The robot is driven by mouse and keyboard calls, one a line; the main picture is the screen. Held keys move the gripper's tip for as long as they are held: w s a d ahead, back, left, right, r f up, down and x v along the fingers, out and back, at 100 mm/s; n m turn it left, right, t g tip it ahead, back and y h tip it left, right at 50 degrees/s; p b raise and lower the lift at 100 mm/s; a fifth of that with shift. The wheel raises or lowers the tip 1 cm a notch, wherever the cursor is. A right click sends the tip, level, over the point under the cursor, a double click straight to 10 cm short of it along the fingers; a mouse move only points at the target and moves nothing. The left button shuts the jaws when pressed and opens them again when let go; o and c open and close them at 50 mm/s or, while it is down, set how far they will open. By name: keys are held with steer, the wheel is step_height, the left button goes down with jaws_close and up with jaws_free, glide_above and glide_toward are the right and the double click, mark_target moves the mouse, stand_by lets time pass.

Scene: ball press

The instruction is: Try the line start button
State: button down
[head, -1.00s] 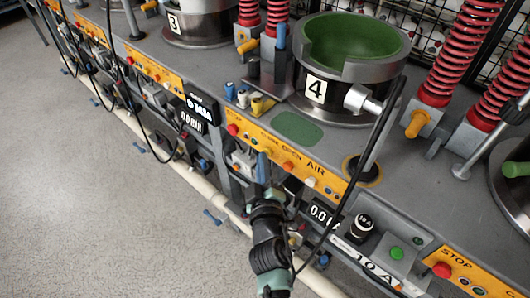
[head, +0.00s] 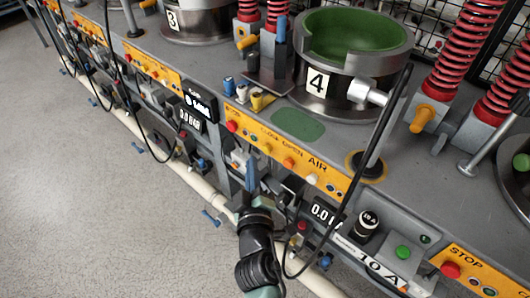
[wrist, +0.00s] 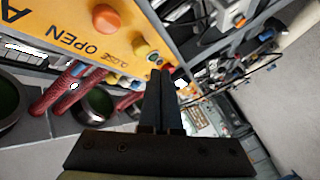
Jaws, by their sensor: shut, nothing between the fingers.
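No label reading start is legible, so I cannot tell which control is the line start button. A green push button (head: 403,252) sits on a grey box at the lower right, near the "10 A" label. A yellow panel (head: 345,187) carries a red button (head: 232,127) and orange buttons, with "OPEN" and "AIR" lettering. My gripper (head: 251,176) is in front of this panel, below its edge, well left of the green button. In the wrist view its dark fingers (wrist: 161,78) are together and empty, their tips appearing near a yellow button (wrist: 141,47); contact cannot be judged.
A black cable (head: 378,150) hangs down right of my gripper. A press pot marked 4 (head: 345,100) stands on the grey bench behind. A yellow STOP panel (head: 465,255) with a red button is at the lower right. Open floor (head: 90,200) lies to the left.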

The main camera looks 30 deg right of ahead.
steer(key=shift+s+a+b, duration=0.35)
steer(key=shift+a+b, duration=0.15)
steer(key=shift+a, duration=0.35)
steer(key=shift+s+a+b, duration=0.3)
steer(key=shift+a+b, duration=0.2)
steer(key=shift+a, duration=0.3)
